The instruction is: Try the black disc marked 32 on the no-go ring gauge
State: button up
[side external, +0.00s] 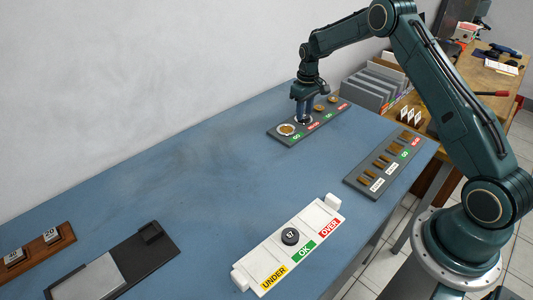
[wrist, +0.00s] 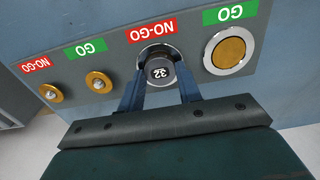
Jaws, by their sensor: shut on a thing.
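The black disc marked 32 (wrist: 158,71) is between the two blue fingers of my gripper (wrist: 160,84). It is at the silver no-go ring (wrist: 143,55), below the red NO-GO label (wrist: 152,30) in the wrist view. I cannot tell whether the disc rests on the ring, sits inside it or is just above it. In the side view my gripper (side external: 304,119) points straight down over the dark gauge plate (side external: 275,135), and its fingers hide the disc. The go ring (wrist: 229,52), with a gold centre, is beside it on the plate.
Two small gold plug gauges (wrist: 98,81) share the plate. A white UNDER/OK/OVER tray (side external: 270,259) holds a black disc marked 57 (side external: 290,236). A dark rack of gold pieces (side external: 385,162) is at right. A black-and-grey stand (side external: 150,255) and a wooden block holder (side external: 38,252) are at left.

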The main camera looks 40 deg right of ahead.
dwell(0.3)
jog(key=o, duration=1.1)
jog(key=c, duration=0.5)
jog(key=shift+c, duration=0.2)
jog(key=shift+r, duration=2.2)
jog(key=o, duration=0.6)
jog(key=shift+c, duration=0.2)
